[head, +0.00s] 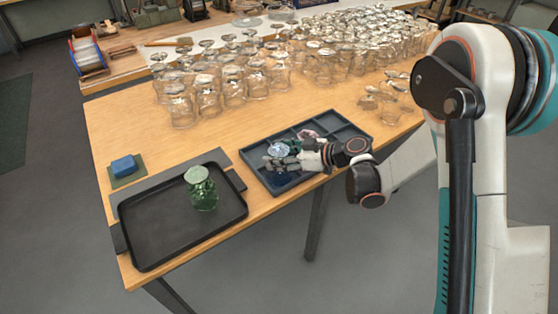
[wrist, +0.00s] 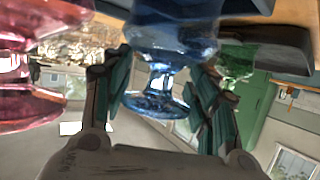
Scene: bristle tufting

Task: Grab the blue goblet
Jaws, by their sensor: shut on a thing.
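The blue goblet (wrist: 165,50) is clear blue glass and fills the upper middle of the wrist view. It lies between the two fingers of my gripper (wrist: 158,95), which are shut on it near its stem. In the head view the goblet (head: 278,149) shows only in part, over the divided dark tray (head: 258,171); my gripper (head: 290,160) hides the rest. Whether it touches the tray floor cannot be told. A pink-red goblet (wrist: 45,60) stands close at the left in the wrist view. In the head view it (head: 307,134) is just behind my gripper.
A blue block (head: 123,166) rests on a green pad. Many clear goblets crowd the table's (head: 130,130) back. Bare wood lies between them and the trays.

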